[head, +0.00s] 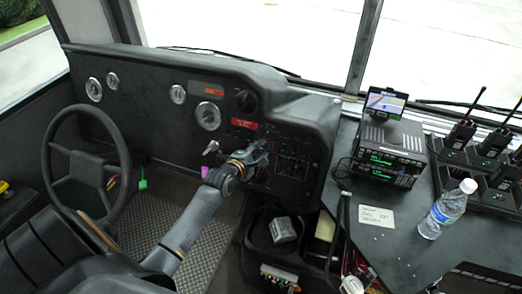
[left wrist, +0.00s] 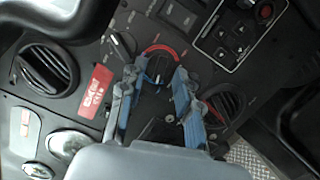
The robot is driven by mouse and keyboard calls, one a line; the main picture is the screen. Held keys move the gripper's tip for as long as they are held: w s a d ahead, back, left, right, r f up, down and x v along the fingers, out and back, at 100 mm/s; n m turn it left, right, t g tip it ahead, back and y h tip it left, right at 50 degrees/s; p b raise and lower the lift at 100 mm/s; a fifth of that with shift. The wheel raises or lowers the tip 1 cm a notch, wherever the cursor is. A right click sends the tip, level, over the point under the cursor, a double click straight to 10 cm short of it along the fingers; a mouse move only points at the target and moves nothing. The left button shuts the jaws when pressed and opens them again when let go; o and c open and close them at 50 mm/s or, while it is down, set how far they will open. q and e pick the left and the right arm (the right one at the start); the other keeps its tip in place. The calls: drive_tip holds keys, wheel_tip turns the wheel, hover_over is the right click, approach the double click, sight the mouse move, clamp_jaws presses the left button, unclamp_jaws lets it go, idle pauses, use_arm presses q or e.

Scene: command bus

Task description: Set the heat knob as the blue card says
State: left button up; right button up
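A black knob with a red arc around it (left wrist: 160,62), which looks like the heat knob, is on the dark panel between my left fingertips in the left wrist view. My left gripper (left wrist: 157,80) is open, one blue-padded finger on each side of the knob; I cannot tell whether they touch it. In the head view my left gripper (head: 259,153) is at the dashboard's centre panel (head: 291,148) and hides the knob. No clearly blue card shows. A pale card with unreadable writing (head: 376,217) lies on the right console. My right gripper is not in view.
The steering wheel (head: 46,160) is left of my arm. A radio unit (head: 388,150), a water bottle (head: 446,208) and several handheld radios (head: 461,134) stand on the right console.

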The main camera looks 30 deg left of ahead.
use_arm(q)
drive_tip(key=shift+w+f, duration=0.1)
drive_tip(key=shift+w, duration=0.2)
clamp_jaws()
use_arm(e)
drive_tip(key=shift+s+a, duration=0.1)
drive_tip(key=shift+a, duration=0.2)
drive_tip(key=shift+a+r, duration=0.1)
